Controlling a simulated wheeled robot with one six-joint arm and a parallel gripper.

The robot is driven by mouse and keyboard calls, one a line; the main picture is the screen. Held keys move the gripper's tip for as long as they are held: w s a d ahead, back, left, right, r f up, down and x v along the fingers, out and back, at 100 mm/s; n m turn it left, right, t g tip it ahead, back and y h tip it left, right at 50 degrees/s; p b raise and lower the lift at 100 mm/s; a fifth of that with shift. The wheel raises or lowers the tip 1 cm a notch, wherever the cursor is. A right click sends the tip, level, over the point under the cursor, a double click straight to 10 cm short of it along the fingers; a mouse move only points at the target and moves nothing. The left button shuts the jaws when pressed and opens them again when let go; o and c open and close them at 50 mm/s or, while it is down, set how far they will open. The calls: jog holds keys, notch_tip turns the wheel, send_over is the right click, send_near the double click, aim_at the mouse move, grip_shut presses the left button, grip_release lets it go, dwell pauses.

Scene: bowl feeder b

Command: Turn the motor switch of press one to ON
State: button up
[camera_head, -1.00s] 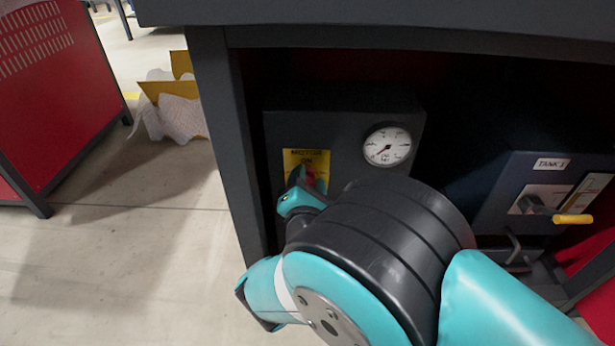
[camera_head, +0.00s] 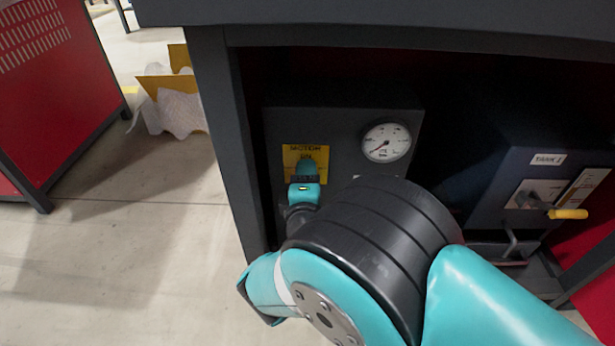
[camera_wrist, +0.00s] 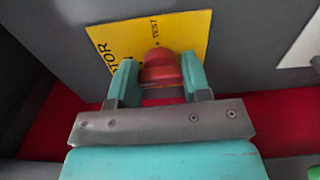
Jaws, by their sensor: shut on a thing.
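The motor switch is a red knob (camera_wrist: 160,68) on a yellow label plate (camera_head: 292,156) on the dark box under the bench. The plate also shows in the wrist view (camera_wrist: 112,32), where "TEST" and part of "MOTOR" are readable. My gripper (camera_wrist: 158,80) has its teal fingers on both sides of the red knob and is shut on it. In the head view my gripper (camera_head: 304,180) covers the lower middle of the plate and hides the knob. I cannot tell which mark the knob points to.
A round white gauge (camera_head: 387,142) is on the same box, right of the switch. A tank box (camera_head: 520,190) with a yellow-ended lever (camera_head: 567,214) stands further right. A dark bench leg (camera_head: 226,130) is close on the left.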

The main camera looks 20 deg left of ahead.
jog(key=shift+f+m, duration=0.1)
jog(key=shift+m, duration=0.2)
jog(key=o, duration=0.9)
jog(key=shift+o, duration=0.2)
jog(key=shift+s+d, duration=0.1)
